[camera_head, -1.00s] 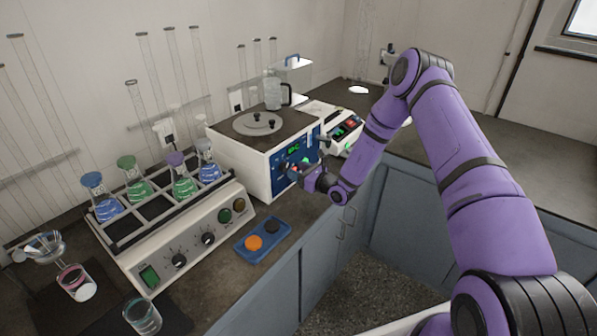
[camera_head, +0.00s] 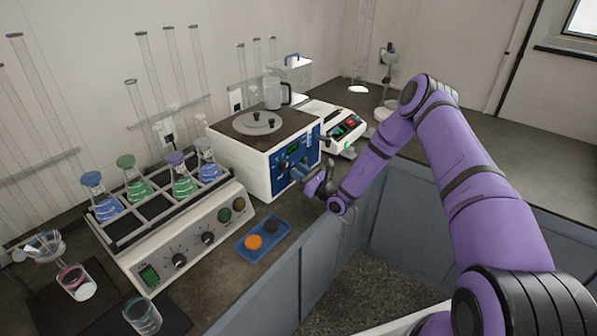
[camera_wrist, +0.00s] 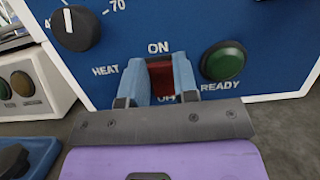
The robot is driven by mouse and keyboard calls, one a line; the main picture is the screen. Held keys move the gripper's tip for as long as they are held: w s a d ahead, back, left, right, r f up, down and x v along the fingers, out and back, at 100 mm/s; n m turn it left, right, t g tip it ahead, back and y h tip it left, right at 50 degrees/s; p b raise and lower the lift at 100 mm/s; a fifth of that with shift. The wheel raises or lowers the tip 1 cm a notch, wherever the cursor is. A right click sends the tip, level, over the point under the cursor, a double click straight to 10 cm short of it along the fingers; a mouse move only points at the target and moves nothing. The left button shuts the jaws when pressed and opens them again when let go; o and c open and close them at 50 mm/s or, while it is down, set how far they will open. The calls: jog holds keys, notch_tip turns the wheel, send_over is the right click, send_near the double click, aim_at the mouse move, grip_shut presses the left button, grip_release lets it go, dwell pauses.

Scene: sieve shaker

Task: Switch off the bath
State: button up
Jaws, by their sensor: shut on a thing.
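The bath (camera_head: 240,150) is a white box with a blue front panel, a round lid on top and a dark green display. In the wrist view its panel (camera_wrist: 225,25) carries a red switch (camera_wrist: 167,78) between the words ON and OFF. My gripper (camera_wrist: 168,80) has its blue fingers on both sides of the switch and is shut on it. The fingers partly cover the switch and the OFF label, so I cannot tell its position. A dark green READY lamp (camera_wrist: 223,61) sits to the right. In the head view my gripper (camera_head: 302,175) is at the panel's lower part.
A black knob (camera_wrist: 75,28) is at the panel's upper left in the wrist view. A shaker with several flasks (camera_head: 215,228) stands left of the bath. A blue tray (camera_head: 247,252) with orange and dark round pieces lies in front. A balance (camera_head: 338,137) stands right.

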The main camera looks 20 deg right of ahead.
jog(key=shift+t, duration=0.3)
jog(key=o, duration=0.9)
jog(key=v, duration=0.6)
jog(key=shift+d, duration=0.1)
jog(key=s+d, duration=0.2)
jog(key=s, duration=0.1)
jog(key=s+d, duration=0.2)
jog(key=s, duration=0.1)
jog(key=s+d, duration=0.2)
jog(key=s, duration=0.1)
jog(key=shift+d, duration=0.2)
jog(key=shift+r, duration=0.1)
